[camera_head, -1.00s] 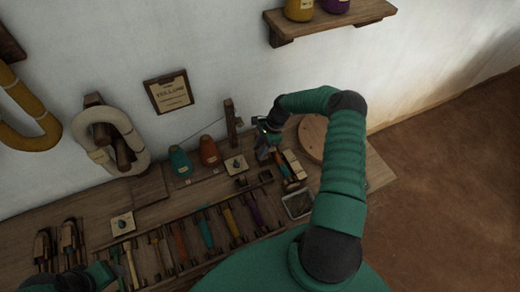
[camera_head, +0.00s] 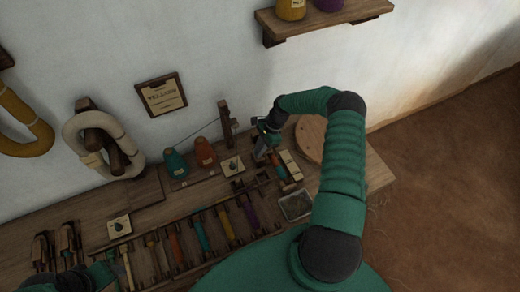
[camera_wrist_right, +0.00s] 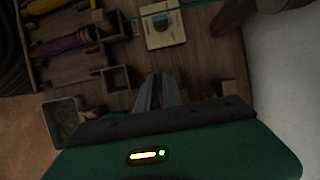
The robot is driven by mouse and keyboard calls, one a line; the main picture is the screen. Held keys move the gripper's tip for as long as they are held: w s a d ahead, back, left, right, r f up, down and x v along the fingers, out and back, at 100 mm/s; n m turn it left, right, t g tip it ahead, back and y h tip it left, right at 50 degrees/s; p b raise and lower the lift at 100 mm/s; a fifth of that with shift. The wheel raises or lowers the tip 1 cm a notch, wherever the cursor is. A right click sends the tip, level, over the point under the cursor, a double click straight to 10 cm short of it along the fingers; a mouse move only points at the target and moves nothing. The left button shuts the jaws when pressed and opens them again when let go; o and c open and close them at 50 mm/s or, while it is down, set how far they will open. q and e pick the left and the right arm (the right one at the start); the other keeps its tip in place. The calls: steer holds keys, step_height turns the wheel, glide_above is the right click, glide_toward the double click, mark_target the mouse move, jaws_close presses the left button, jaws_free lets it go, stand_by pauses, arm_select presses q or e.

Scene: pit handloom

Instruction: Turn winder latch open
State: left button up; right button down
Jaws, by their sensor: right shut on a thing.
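My right gripper (camera_head: 262,156) reaches down to the bench beside the winder (camera_head: 281,172), which carries an orange and teal piece. In the right wrist view its two fingers (camera_wrist_right: 158,92) are close together, pointing down at the wood. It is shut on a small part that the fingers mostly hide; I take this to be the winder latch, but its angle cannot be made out. My left gripper (camera_head: 72,281) is dark at the lower left edge, partly cut off, and its jaws cannot be read.
A rack (camera_head: 214,210) of coloured bobbins lies left of the winder. A cream plate with a dark knob (camera_head: 232,166), a wooden post (camera_head: 225,122), a round wooden disc (camera_head: 310,138) and a metal tray (camera_head: 296,207) stand close around. A shelf (camera_head: 325,20) hangs above.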

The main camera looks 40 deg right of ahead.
steer(key=shift+w+a+f+n+b, duration=0.1)
steer(key=shift+w+a+n+b, duration=0.05)
steer(key=shift+n+b, duration=0.2)
steer(key=n+b, duration=0.1)
steer(key=n+g+b, duration=0.1)
steer(key=n+b, duration=0.1)
steer(key=shift+w+f+n+g, duration=0.1)
steer(key=shift+f+n+g, duration=0.1)
steer(key=shift+n+g, duration=0.1)
steer(key=n+g+b, duration=0.1)
steer(key=n+b, duration=0.1)
steer(key=n+g+b, duration=0.1)
steer(key=n+b, duration=0.1)
steer(key=n, duration=0.1)
steer(key=shift+w+r+h, duration=0.1)
steer(key=shift+w+h, duration=0.05)
steer(key=shift+h, duration=0.15)
steer(key=n+g+b, duration=0.1)
steer(key=n, duration=0.3)
steer(key=shift+r+h+b, duration=0.1)
steer(key=shift+h+b, duration=0.3)
steer(key=n, duration=0.2)
steer(key=n+g+h, duration=0.1)
steer(key=n, duration=0.1)
steer(key=shift+a+r+n+h, duration=0.1)
steer(key=shift+n+h, duration=0.2)
steer(key=shift+n, duration=0.05)
steer(key=shift+w, duration=0.1)
